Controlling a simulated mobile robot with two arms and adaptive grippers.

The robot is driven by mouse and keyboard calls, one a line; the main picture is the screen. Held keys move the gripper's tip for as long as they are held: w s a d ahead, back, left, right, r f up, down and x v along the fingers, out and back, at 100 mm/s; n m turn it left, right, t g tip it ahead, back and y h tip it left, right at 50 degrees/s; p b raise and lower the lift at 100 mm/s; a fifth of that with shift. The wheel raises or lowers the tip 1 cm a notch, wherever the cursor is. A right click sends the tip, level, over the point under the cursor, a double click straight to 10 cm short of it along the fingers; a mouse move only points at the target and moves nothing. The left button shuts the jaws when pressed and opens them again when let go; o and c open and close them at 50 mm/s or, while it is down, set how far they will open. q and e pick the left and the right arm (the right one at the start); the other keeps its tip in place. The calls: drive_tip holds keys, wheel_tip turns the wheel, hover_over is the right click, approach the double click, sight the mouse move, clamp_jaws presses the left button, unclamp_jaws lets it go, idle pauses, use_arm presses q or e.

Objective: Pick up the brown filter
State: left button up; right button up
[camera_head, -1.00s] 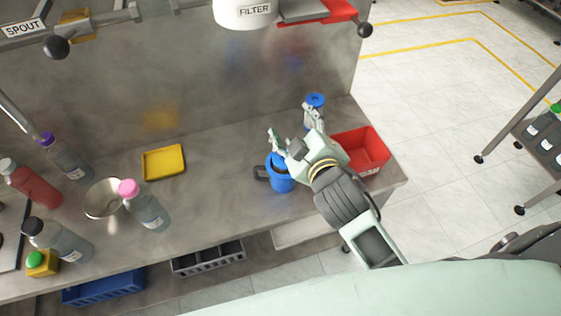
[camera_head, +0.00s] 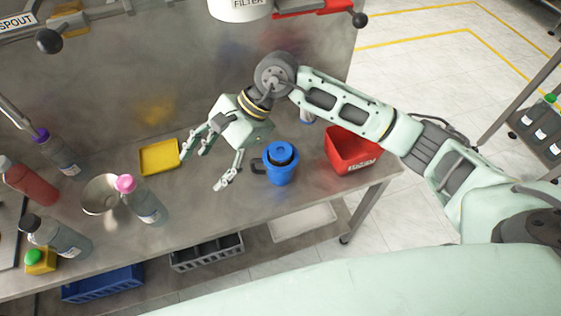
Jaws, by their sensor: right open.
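I cannot make out a brown filter in this view. A white cylinder marked FILTER (camera_head: 240,8) shows at the top edge, cut off by the frame. My right gripper (camera_head: 206,170) is open and empty over the table. It is left of the jug and right of the yellow tray (camera_head: 160,157), fingers spread and pointing down-left. My left gripper is not in view.
A red bin (camera_head: 352,155) sits near the table's right end, under my right forearm. A metal bowl (camera_head: 100,193), a pink-capped bottle (camera_head: 145,205) and several other bottles stand at left. Bare steel (camera_head: 205,215) lies in front of the gripper.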

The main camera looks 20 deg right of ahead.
drive_tip(key=w+d+f+n+t+h, duration=0.15)
drive_tip(key=w+d+h, duration=0.3)
drive_tip(key=d, duration=0.65)
drive_tip(key=h, duration=0.4)
hover_over(282, 150)
drive_tip(key=shift+s+a+f, duration=0.1)
drive_tip(key=shift+a+f, duration=0.05)
wheel_tip(282, 150, down, 7)
drive_tip(key=p, duration=0.4)
drive_tip(key=shift+f, duration=0.3)
drive_tip(key=c, duration=1.5)
clamp_jaws()
drive_tip(key=shift+r, duration=0.1)
